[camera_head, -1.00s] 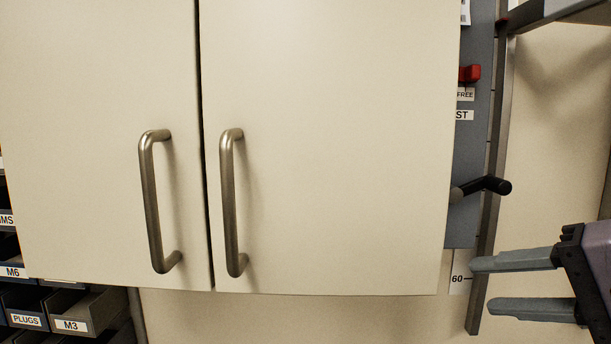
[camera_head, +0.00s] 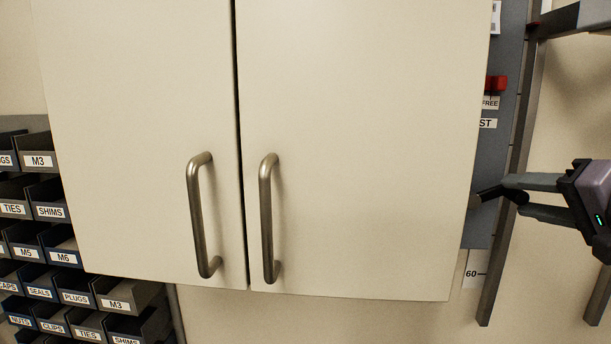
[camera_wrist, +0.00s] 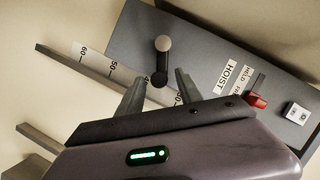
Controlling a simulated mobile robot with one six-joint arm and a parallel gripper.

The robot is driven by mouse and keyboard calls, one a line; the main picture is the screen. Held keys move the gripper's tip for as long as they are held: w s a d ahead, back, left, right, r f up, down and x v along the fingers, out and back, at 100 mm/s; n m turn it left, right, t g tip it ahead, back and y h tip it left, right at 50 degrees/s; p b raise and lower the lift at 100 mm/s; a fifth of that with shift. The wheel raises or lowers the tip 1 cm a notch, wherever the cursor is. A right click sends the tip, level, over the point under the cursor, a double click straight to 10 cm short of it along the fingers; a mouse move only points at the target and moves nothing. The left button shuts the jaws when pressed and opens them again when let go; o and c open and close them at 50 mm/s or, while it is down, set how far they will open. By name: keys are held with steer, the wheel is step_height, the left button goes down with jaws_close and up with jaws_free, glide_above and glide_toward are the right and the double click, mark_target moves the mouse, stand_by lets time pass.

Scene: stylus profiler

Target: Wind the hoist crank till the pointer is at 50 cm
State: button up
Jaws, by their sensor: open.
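The grey hoist panel (camera_wrist: 215,62) carries a black crank with a rounded grip; the crank (camera_wrist: 160,60) shows between my fingertips in the wrist view. In the head view the crank (camera_head: 489,194) is partly behind the cabinet edge and my fingers. My gripper (camera_wrist: 161,76) is open, its fingers on either side of the crank's dark end; I cannot tell whether they touch it. It also shows at the right in the head view (camera_head: 512,194). A white scale (camera_wrist: 100,70) reads 60, 50 and more, partly hidden by a finger. I cannot make out the pointer.
A red lever (camera_wrist: 257,101) sits by the HELD and FREE labels. A cream cabinet (camera_head: 350,120) with two bar handles covers the panel's left side in the head view. Metal rails (camera_head: 520,150) run beside the panel. Labelled bins (camera_head: 60,245) stand at left.

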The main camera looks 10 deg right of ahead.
mark_target(492, 197)
steer(key=shift+x, duration=1.25)
jaws_close()
steer(key=shift+f, duration=0.2)
stand_by(0.3)
